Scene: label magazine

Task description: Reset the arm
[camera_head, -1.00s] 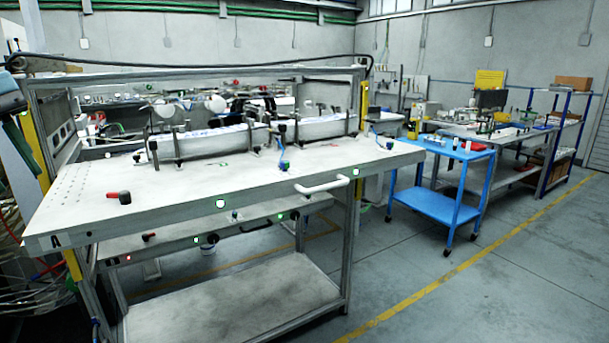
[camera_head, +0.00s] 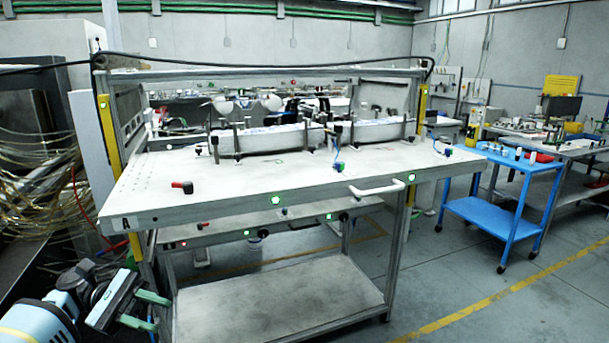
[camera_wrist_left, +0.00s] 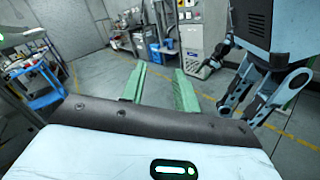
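My left gripper (camera_head: 146,310) is at the lower left of the head view, left of the workbench's lower frame and below its tabletop. Its two green fingers are spread apart with nothing between them. The left wrist view also shows this open gripper (camera_wrist_left: 159,92), pointing out over bare grey floor.
A workbench (camera_head: 140,204) with a white top and a lower shelf fills the middle. A red-and-black handle (camera_head: 182,187) sits on its top. A blue cart (camera_head: 487,217) stands to the right. Cables (camera_head: 40,160) hang at the left. Floor is clear at front right.

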